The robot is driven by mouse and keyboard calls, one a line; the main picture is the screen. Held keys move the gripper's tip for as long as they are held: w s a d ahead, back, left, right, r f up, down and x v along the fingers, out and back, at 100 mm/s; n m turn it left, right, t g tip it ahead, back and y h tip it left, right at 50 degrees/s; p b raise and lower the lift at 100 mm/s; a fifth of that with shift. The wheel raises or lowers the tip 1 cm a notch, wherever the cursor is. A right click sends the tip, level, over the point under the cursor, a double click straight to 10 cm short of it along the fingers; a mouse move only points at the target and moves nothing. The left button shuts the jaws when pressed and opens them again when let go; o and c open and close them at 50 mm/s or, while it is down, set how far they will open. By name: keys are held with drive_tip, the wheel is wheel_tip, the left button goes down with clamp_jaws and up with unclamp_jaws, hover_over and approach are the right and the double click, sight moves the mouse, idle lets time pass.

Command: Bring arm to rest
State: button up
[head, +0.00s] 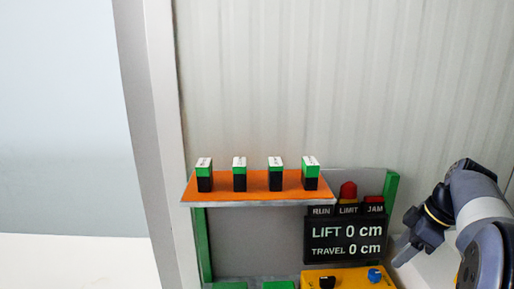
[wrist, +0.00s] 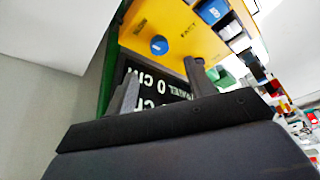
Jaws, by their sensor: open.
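My arm (head: 470,205) reaches in from the right edge in the head view, bent downward. My gripper (head: 404,252) hangs at its end, right of the black display panel (head: 343,241) and apart from it as far as I can tell. In the wrist view my gripper's two fingers (wrist: 163,84) stand spread with nothing between them. Beyond them lie the display panel (wrist: 150,92), seen upside down, and the yellow control box (wrist: 165,30) with a blue knob (wrist: 158,45).
An orange shelf (head: 223,183) holds several green, black and white blocks (head: 239,174). The panel reads LIFT 0 cm and TRAVEL 0 cm, with a red lamp (head: 348,190) above. The yellow box (head: 345,279) has a black and a blue knob. A green post (head: 391,190) stands near my gripper.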

sight(375, 273)
drive_tip(key=x, duration=0.9)
drive_tip(key=m, duration=0.2)
drive_tip(key=m+t+h+p, duration=0.1)
drive_tip(key=m, duration=0.1)
drive_tip(key=shift+s+a+r+m, duration=0.1)
drive_tip(key=shift+r+m, duration=0.1)
drive_tip(key=shift+m, duration=0.2)
drive_tip(key=m+h+p, duration=0.1)
drive_tip(key=m, duration=0.1)
drive_tip(key=m+t+h+p, duration=0.1)
drive_tip(key=m+p, duration=0.1)
drive_tip(key=shift+a+p, duration=0.15)
drive_tip(key=shift+p, duration=0.15)
drive_tip(key=shift+a+f+m+h+p, duration=0.1)
drive_tip(key=shift+m+h+p, duration=0.4)
drive_tip(key=shift+m+p, duration=0.65)
drive_tip(key=shift+a+m+h+p, duration=0.1)
drive_tip(key=shift+m+h+p, duration=0.55)
drive_tip(key=shift+m, duration=0.9)
drive_tip(key=shift+a+m+g+h, duration=0.1)
drive_tip(key=shift+m+g+h, duration=0.3)
drive_tip(key=shift+m, duration=1.2)
drive_tip(key=shift+m, duration=0.3)
